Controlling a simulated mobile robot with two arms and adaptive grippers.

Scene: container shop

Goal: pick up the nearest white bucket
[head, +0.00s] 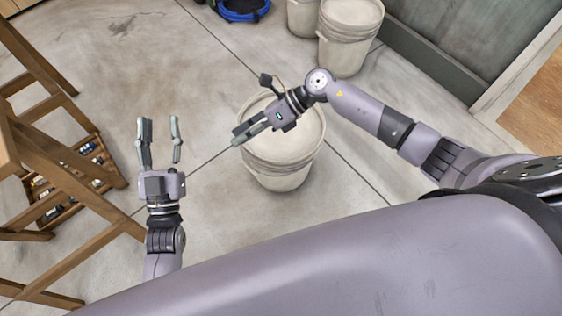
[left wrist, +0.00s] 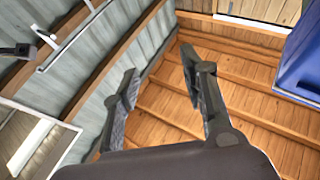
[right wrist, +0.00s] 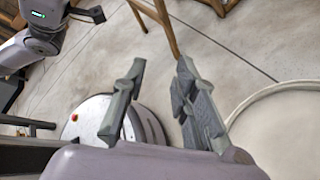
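The nearest white bucket (head: 281,178) stands upright on the floor near the middle of the head view, its pale top facing up. My right gripper (head: 236,132) reaches over the bucket's top from the right, with its fingertips by the left side of the rim. In the right wrist view the bucket's curved rim (right wrist: 285,88) is at the right, beside the fingers. The right fingers (right wrist: 162,68) are apart with nothing between them. My left gripper (head: 159,135) is left of the bucket, open and empty. The left wrist view shows its fingers (left wrist: 158,66) apart, and no bucket.
Two more white buckets (head: 349,52) (head: 301,17) stand at the back near a grey wall base (head: 430,60). A blue coiled hose (head: 243,8) lies at the top. A wooden stand (head: 75,155) and a crate of small items (head: 70,185) are at the left. Floor around the bucket is clear.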

